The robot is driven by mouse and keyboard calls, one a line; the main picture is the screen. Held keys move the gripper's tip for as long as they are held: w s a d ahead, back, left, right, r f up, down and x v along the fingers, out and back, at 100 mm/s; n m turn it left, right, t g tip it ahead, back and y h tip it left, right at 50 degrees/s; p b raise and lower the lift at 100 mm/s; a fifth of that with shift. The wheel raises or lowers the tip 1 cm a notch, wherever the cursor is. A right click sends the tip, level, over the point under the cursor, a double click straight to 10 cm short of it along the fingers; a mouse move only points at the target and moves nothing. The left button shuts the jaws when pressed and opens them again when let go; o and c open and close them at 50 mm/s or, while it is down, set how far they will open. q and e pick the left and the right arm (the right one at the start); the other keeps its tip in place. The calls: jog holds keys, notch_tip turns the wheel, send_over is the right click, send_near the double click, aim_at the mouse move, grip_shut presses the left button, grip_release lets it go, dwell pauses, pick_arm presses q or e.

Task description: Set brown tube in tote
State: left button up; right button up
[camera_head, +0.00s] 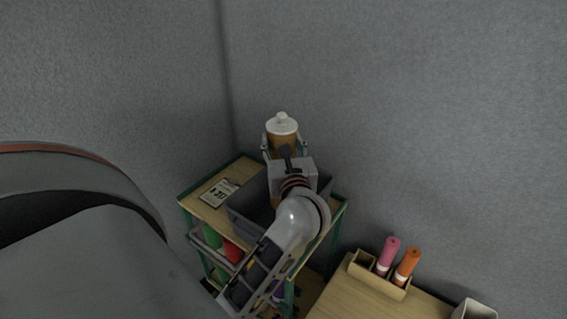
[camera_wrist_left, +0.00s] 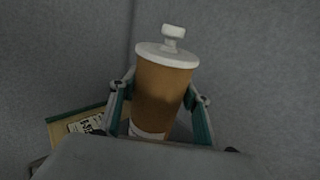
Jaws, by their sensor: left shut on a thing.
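The brown tube (camera_head: 281,136) has a white lid with a knob. It is upright in the head view, and it also shows close up in the left wrist view (camera_wrist_left: 161,90). My left gripper (camera_head: 284,147) is shut on the tube, with one finger on each side of it; the gripper also shows in the wrist view (camera_wrist_left: 160,104). The grey tote (camera_head: 244,215) stands on the top shelf of a cart. My left arm and wrist cover much of the tote. The tube appears above and behind the tote's far side. My right gripper is not in view.
The cart (camera_head: 197,207) has a wooden top and green frame, with a printed card (camera_head: 219,192) left of the tote. Coloured things sit on its lower shelf. A wooden table (camera_head: 339,299) at lower right bears a holder with pink (camera_head: 388,256) and orange (camera_head: 406,267) tubes. Grey walls stand close behind.

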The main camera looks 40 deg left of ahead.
pick_arm(q)
jog(key=shift+f, duration=0.25)
notch_tip(320, 180, down, 6)
jog(key=shift+r+b, duration=0.1)
jog(key=shift+b, duration=0.65)
jog(key=o, duration=1.5)
jog(key=shift+o, duration=0.3)
